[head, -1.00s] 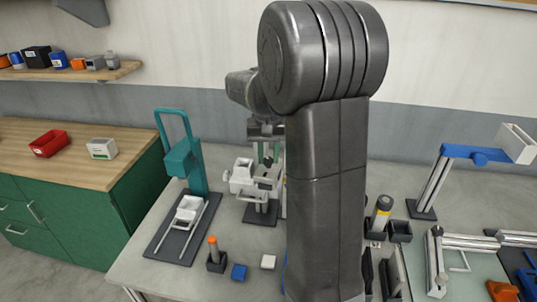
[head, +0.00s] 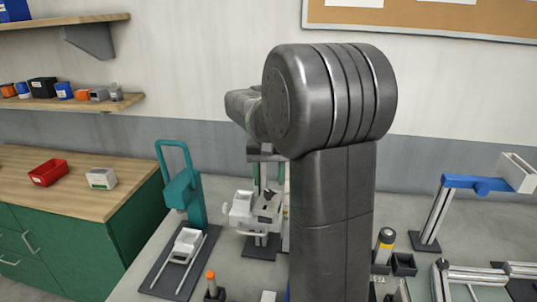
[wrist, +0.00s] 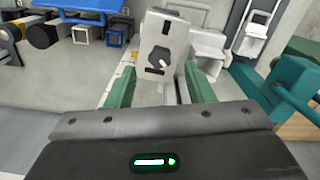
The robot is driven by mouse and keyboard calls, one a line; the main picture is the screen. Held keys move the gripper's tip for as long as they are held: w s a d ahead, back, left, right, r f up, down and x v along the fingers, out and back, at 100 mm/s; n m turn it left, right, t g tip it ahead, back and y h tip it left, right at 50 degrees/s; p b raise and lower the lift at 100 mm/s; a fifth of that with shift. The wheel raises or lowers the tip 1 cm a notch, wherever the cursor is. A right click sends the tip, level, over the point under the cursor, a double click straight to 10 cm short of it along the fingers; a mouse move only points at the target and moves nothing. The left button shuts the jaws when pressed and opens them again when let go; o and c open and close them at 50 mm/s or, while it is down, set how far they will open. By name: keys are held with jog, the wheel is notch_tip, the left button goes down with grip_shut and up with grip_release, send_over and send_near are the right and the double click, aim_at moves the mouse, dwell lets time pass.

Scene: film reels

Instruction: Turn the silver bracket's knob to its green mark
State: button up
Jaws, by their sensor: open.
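The silver bracket (head: 241,211) stands on a dark base on the table, left of my arm in the head view. Dark marks show on the plate above and below the knob. I cannot make out a green mark. My gripper (wrist: 160,73) is open, its green fingers on either side of the plate's lower part. No contact with the knob is visible. In the head view my gripper (head: 262,174) is partly hidden.
A teal press-like stand (head: 184,190) is close on the left of the bracket. A blue-and-silver stand (head: 478,184) and a dark cylinder with a yellow band (head: 384,244) are on the right. A wooden counter with a red tray (head: 47,172) is at far left.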

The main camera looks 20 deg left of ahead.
aim_at(269, 192)
notch_tip(269, 192, up, 10)
jog(key=shift+b, duration=0.4)
jog(key=shift+r, duration=0.1)
